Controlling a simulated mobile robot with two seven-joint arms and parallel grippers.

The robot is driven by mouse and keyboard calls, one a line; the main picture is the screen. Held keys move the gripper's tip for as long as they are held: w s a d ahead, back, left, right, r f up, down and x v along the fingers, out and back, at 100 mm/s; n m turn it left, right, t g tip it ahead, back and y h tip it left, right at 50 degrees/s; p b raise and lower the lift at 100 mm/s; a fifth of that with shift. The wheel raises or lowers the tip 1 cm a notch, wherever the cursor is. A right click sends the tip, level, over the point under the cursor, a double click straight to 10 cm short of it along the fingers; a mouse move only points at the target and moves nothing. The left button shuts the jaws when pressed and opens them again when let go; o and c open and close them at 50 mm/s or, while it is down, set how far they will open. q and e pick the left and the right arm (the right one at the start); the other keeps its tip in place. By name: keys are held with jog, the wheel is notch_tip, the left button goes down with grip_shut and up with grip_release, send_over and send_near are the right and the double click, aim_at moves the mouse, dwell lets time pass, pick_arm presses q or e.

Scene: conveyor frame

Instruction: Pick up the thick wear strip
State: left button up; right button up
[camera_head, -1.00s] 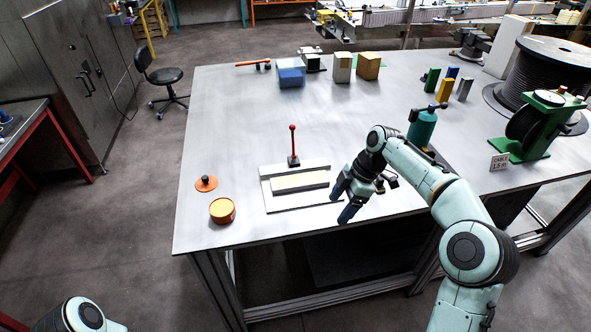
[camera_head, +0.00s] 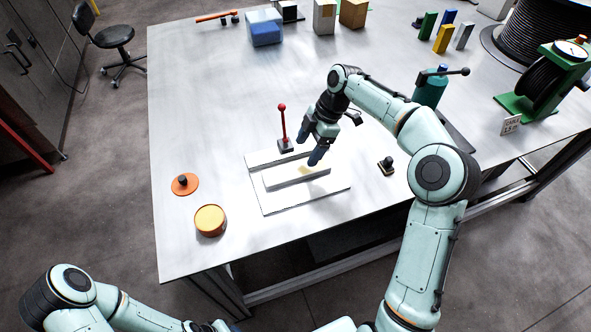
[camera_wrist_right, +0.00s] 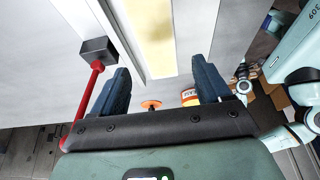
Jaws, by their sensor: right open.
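The wear strip is a pale cream bar (camera_head: 300,174) lying in the grey clamp fixture (camera_head: 262,197) on the table. It also shows as a yellowish strip (camera_wrist_right: 150,35) in the right wrist view. My right gripper (camera_head: 311,146) is open and empty above the strip's right part. In the right wrist view its fingers (camera_wrist_right: 163,78) stand apart on either side of the strip's line, not touching it. I cannot tell the exact height. My left arm is at the bottom left; only a dark end of its gripper (camera_head: 215,326) shows at the bottom edge.
A red-knobbed lever (camera_head: 282,125) stands behind the fixture, close beside one right finger. An orange disc (camera_head: 185,184) and an orange round tin (camera_head: 210,220) lie left. A black-knobbed piece (camera_head: 386,165) is right.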

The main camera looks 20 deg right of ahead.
aim_at(297, 169)
jog(key=x, duration=0.3)
jog(key=shift+w, duration=0.1)
jog(key=x, duration=0.5)
jog(key=shift+w+d+f, duration=0.15)
jog(key=shift+f, duration=0.05)
jog(key=c, duration=1)
